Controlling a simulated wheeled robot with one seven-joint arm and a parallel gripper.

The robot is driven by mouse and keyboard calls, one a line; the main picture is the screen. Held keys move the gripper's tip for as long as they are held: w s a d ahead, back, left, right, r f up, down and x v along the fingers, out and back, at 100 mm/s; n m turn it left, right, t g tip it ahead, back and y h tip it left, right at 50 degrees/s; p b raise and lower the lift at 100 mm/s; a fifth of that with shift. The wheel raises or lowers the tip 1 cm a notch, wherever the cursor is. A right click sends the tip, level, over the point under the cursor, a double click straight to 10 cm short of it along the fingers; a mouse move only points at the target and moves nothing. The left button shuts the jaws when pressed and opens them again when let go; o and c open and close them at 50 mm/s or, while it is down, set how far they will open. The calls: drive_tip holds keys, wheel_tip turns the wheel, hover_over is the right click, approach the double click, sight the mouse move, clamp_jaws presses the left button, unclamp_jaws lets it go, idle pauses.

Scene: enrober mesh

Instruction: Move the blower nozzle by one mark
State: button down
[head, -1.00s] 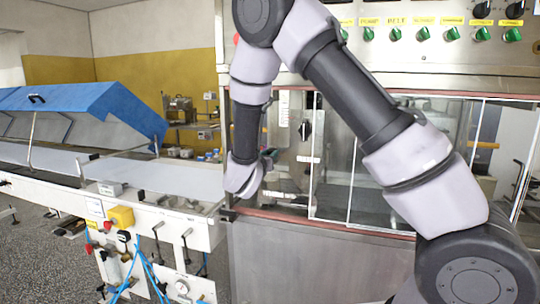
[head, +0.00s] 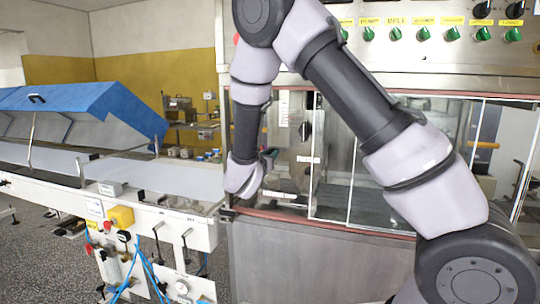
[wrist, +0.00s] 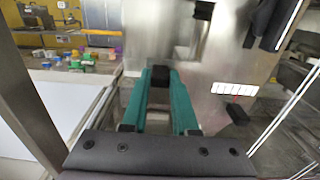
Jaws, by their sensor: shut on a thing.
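In the wrist view the two teal fingers of my gripper (wrist: 160,80) close on a small dark block (wrist: 160,75) in front of a steel panel. The block looks like a handle or knob; I cannot tell for sure that it belongs to the blower nozzle. A white strip with several marks (wrist: 234,89) sits on the panel to the right, and a black knob (wrist: 238,114) is below it. In the head view my gripper (head: 270,156) is at the machine's left opening, mostly hidden by my wrist.
A glass-fronted steel cabinet (head: 380,190) stands to the right, below a row of green switches (head: 424,34). A conveyor (head: 170,181) with a raised blue cover (head: 90,98) runs left. Several small coloured items lie on a bench (wrist: 90,55).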

idle(0.4)
drive_tip(key=shift+f, duration=0.55)
drive_tip(key=c, duration=0.7)
unclamp_jaws()
drive_tip(key=v, duration=1.1)
